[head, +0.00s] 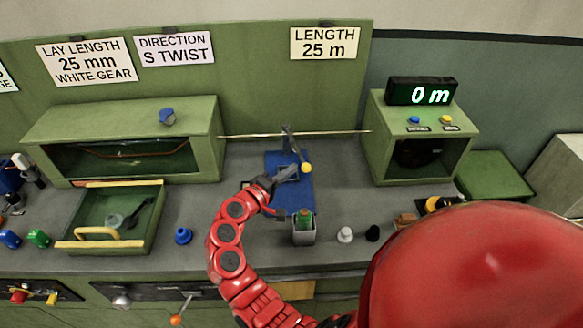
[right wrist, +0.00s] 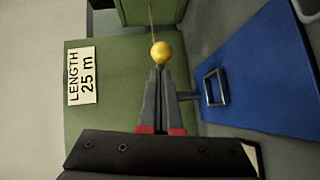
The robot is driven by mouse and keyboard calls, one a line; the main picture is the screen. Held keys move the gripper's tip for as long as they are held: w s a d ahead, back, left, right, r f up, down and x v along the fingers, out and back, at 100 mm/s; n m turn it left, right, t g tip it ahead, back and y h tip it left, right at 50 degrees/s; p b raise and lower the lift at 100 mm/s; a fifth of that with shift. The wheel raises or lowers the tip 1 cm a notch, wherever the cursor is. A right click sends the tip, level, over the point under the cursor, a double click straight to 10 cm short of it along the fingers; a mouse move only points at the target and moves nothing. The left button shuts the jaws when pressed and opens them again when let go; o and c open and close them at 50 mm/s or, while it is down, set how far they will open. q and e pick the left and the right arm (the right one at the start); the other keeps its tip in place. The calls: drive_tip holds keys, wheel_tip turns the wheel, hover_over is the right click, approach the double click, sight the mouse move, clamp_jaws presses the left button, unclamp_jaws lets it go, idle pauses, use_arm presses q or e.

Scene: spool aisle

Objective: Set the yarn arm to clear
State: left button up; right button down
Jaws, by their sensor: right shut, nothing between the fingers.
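The yarn arm is a grey lever with a yellow ball knob (head: 306,168), over a blue plate (head: 304,200) in the middle of the bench. A dark upright post (head: 287,138) stands at the plate's back, by the stretched yarn (head: 250,136). My right gripper (head: 297,172) is shut and empty, with its tips right by the knob. In the right wrist view the yellow knob (right wrist: 161,53) shows just past the closed fingertips (right wrist: 160,72); whether they touch cannot be told. A small metal frame (right wrist: 214,87) stands on the blue plate. My left gripper is not in view.
A green housing (head: 215,125) stands left and another (head: 380,130) right, under a display (head: 421,91) reading 0 m. An open green drawer-like tray (head: 155,225) is at left. A grey cup (head: 304,236) and small white (head: 345,235) and black knobs (head: 373,233) stand in front.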

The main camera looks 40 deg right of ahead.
sight(305, 168)
drive_tip(key=shift+s+d+f, duration=0.1)
drive_tip(key=shift+s+d, duration=0.05)
drive_tip(key=shift+d, duration=0.1)
drive_tip(key=d+p, duration=0.1)
drive_tip(key=s+d+n+t, duration=0.1)
drive_tip(key=d+p, duration=0.1)
drive_tip(key=shift+s+t+y+p, duration=0.25)
drive_tip(key=shift+t+y+p, duration=0.05)
drive_tip(key=shift+n, duration=0.3)
drive_tip(key=d, duration=0.2)
drive_tip(key=s+d, duration=0.1)
drive_tip(key=d, duration=0.1)
drive_tip(key=shift+d, duration=0.3)
